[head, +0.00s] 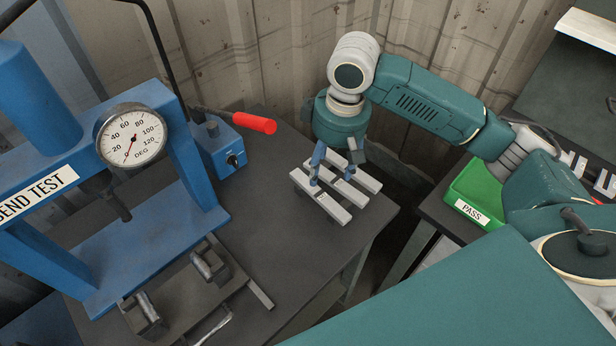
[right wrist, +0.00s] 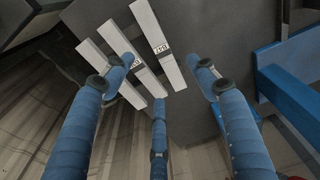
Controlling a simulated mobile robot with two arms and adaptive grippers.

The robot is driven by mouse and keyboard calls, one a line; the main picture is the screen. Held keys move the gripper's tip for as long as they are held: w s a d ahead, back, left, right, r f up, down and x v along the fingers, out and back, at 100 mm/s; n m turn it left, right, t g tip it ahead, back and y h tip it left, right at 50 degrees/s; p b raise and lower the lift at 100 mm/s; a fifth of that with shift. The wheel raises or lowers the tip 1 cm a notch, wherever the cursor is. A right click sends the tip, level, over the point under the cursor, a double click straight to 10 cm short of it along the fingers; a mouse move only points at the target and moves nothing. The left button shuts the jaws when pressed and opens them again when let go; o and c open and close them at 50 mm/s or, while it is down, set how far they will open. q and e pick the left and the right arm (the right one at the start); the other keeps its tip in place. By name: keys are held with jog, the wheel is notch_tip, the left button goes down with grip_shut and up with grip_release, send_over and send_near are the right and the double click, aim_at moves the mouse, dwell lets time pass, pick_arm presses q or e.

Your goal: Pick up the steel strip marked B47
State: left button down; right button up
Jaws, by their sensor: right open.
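Three pale steel strips lie side by side at the back right of the dark bench: the left strip (head: 334,208), the middle strip (head: 357,197) and the right strip (head: 370,184). In the right wrist view, the strip nearest the blue frame (right wrist: 172,70) and the middle strip (right wrist: 122,45) carry small dark-on-white labels. The first label (right wrist: 161,48) seems to end in 47 or similar but is too small to read surely. My right gripper (head: 331,176) is open and empty, pointing down over the strips, its fingers hiding parts of them. My left gripper is out of view.
A blue bend-test press (head: 195,150) with a dial (head: 131,136) stands left. A green PASS bin (head: 468,197) stands right, past a gap.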

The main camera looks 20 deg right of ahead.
aim_at(321, 192)
notch_tip(321, 192, down, 5)
jog(key=shift+p, duration=0.4)
jog(key=shift+w+a+f, duration=0.1)
jog(key=shift+w+f, duration=0.15)
jog(key=shift+f, duration=0.1)
jog(key=f, duration=0.2)
jog(key=w+f+p, duration=0.1)
jog(key=f, duration=0.1)
jog(key=shift+f, duration=0.25)
jog(key=c, duration=1.2)
grip_shut()
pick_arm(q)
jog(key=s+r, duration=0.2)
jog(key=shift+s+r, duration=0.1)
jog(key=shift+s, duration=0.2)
pick_arm(e)
jog(key=shift+w, duration=0.1)
